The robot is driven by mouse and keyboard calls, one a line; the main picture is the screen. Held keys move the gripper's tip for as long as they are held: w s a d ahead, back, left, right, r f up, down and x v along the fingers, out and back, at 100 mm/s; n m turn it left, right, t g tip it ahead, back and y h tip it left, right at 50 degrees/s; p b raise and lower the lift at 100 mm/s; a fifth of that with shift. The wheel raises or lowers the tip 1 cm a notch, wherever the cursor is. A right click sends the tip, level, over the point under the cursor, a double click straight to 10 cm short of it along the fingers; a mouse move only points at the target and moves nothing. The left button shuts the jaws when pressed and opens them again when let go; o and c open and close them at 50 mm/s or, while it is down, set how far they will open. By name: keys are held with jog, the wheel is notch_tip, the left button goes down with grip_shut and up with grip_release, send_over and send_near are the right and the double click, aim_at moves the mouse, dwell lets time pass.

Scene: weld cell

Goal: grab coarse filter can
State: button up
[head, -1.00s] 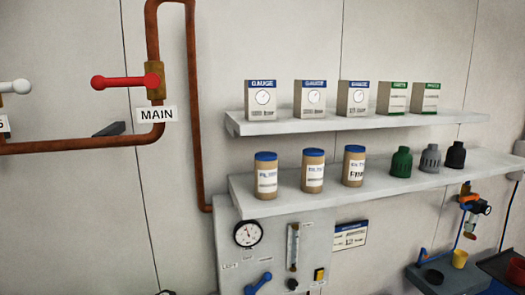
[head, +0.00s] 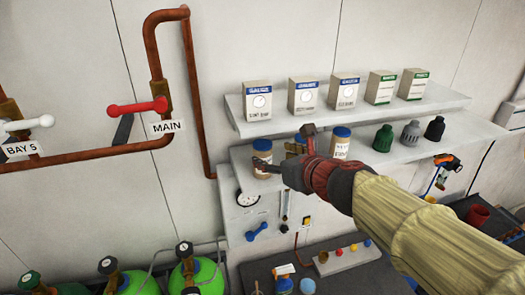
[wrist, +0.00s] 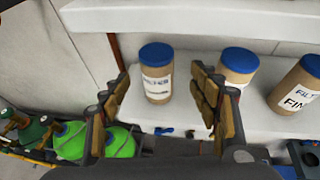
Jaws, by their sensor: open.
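Three brown cans with blue lids stand upright in a row on the lower shelf. The left can (wrist: 156,80) shows between my open fingers in the wrist view; its label's second line is too blurred to read, and it also shows in the head view (head: 262,146). The middle can (wrist: 238,65) is partly behind my right finger, its label hidden. The right can (wrist: 298,88) has a label starting "FIN" and shows in the head view (head: 341,146). I cannot read which can is coarse. My gripper (wrist: 163,82) is open and empty, in front of the left can.
The lower shelf (head: 400,152) also holds a green, a grey and a black fitting to the right. The upper shelf (head: 360,118) carries several boxes close above. A panel with a gauge (head: 247,197) is below, and green cylinders (head: 203,275) stand at lower left.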

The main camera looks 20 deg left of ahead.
aim_at(262, 155)
jog(key=x, duration=0.5)
jog(key=b+x, duration=0.1)
jog(key=x, duration=0.1)
jog(key=shift+s+a+f, duration=0.1)
jog(key=shift+a+f, duration=0.2)
jog(key=shift+f, duration=0.15)
jog(key=shift+d+r, duration=0.1)
jog(key=shift+s, duration=0.1)
jog(key=shift+c, duration=0.3)
jog(key=c, duration=1.1)
jog(key=shift+c, duration=0.8)
